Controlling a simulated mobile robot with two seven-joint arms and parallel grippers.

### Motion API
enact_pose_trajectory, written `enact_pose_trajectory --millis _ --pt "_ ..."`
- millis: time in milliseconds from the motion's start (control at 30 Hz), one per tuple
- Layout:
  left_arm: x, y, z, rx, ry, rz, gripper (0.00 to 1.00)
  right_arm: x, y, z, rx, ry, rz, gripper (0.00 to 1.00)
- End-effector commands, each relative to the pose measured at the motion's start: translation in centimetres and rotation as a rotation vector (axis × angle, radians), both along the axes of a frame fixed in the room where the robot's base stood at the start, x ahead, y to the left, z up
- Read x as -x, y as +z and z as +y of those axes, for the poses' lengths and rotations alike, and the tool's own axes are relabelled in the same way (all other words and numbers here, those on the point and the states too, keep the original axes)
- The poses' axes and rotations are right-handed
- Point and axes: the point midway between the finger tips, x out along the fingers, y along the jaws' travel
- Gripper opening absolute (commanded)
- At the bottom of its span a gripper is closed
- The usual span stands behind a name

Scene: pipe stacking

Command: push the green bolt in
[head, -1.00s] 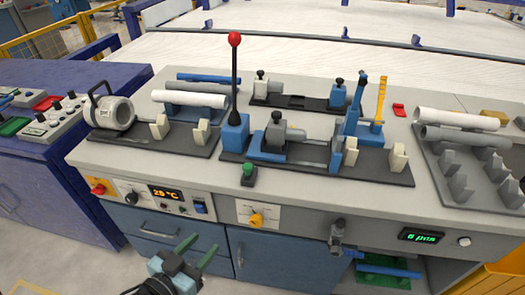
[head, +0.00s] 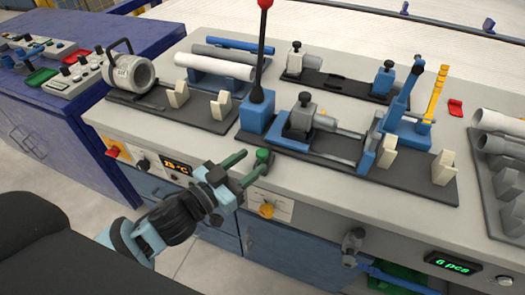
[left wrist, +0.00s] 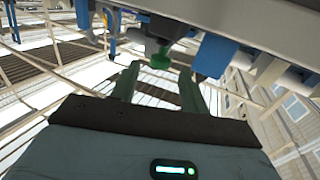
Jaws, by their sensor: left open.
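The green bolt (head: 263,156) is at the front edge of the workbench, by the foot of the red-knobbed lever. In the left wrist view its round green end (left wrist: 160,62) shows just beyond and between the fingertips, with a dark part behind it. My left gripper (head: 252,165) is open, with its green fingers pointing at the bolt from the front left. In the left wrist view the fingers (left wrist: 160,74) are spread and hold nothing. I cannot tell whether a finger touches the bolt.
A yellow knob (head: 267,211) on a panel sits just below the gripper. The red-knobbed lever (head: 260,60) rises behind the bolt. A grey-and-blue clamp fixture (head: 305,120) stands on the bench. A grey valve (head: 352,242) sticks out of the bench front to the right.

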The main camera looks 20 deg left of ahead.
Motion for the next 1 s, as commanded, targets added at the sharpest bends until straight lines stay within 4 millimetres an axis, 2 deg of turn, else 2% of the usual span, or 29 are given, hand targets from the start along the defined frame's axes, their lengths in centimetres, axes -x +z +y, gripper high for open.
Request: enact_pose_trajectory --millis 100,333,767,1000 --pt "-1.7 0.2 -0.7 0.002 0.000 -0.004 0.45 -0.2 0.2 0.0 0.001 0.000 -0.005 0.36" --pt "-3.9 0.1 -1.8 0.000 0.000 -0.001 0.45 -0.4 0.4 0.0 0.001 0.000 -0.009 0.36" --pt "-4.6 0.0 -2.1 0.000 0.000 0.001 0.45 -0.5 0.4 -0.1 0.003 0.001 -0.012 0.36" --pt "-4.6 0.0 -2.1 0.000 0.000 0.001 0.15 -0.5 0.4 -0.1 0.003 0.001 -0.012 0.36"
